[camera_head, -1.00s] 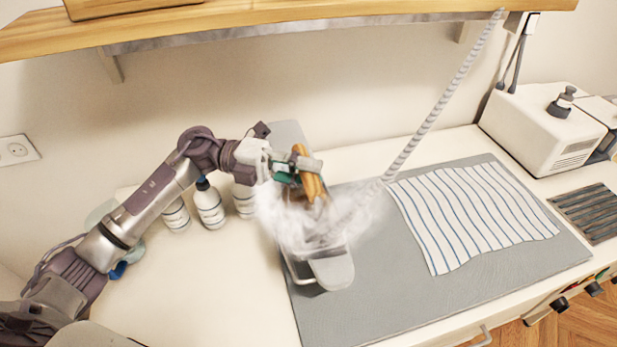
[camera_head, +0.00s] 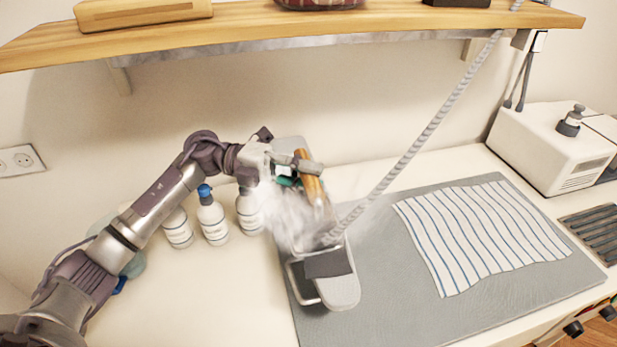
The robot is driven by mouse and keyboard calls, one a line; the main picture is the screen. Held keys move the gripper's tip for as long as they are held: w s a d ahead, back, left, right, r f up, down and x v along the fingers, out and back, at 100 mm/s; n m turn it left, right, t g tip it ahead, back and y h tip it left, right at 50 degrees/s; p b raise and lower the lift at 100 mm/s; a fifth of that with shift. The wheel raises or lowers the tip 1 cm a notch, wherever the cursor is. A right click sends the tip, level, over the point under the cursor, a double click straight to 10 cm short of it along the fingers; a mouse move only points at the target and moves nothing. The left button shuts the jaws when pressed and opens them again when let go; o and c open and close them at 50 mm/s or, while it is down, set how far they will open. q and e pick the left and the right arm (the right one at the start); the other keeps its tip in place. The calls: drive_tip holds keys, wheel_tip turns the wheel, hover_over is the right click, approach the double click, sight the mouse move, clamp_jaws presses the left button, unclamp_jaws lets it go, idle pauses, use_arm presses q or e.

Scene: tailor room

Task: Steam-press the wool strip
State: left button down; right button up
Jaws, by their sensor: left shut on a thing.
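My left gripper (camera_head: 297,170) is shut on the brown wooden handle of the steam iron (camera_head: 313,189). The iron is over a narrow grey pressing board (camera_head: 343,291), and white steam hides most of its body. I cannot tell whether its sole touches the board. A dark grey strip, apparently the wool strip (camera_head: 328,263), lies across the board just in front of the iron; its far edge is partly veiled by steam. My right gripper is out of view.
A ribbed grey hose (camera_head: 430,130) runs from the iron up to the wooden shelf (camera_head: 380,22). Several bottles (camera_head: 213,217) stand left of the iron. A striped cloth (camera_head: 480,235) lies on the grey mat (camera_head: 400,318). A white machine (camera_head: 550,150) stands at the back right.

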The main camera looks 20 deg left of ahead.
sight(301, 150)
use_arm(q)
drive_tip(key=shift+w+r, duration=0.1)
drive_tip(key=shift+r, duration=0.1)
drive_tip(key=shift+w+a+b, duration=0.5)
drive_tip(key=shift+w+a, duration=0.05)
drive_tip(key=shift+w, duration=0.25)
drive_tip(key=shift+w+a+b, duration=0.55)
drive_tip(key=shift+w+a, duration=0.05)
drive_tip(key=shift+w, duration=0.2)
drive_tip(key=shift+w+a+b, duration=0.5)
drive_tip(key=shift+w+a, duration=0.05)
drive_tip(key=shift+w, duration=0.25)
drive_tip(key=shift+d, duration=0.15)
drive_tip(key=shift+w+d, duration=0.8)
drive_tip(key=shift+d, duration=0.35)
drive_tip(key=shift+r, duration=0.2)
wheel_tip(301, 150, up, 7)
drive_tip(key=p, duration=0.4)
drive_tip(key=shift+w, duration=0.1)
idle(0.8)
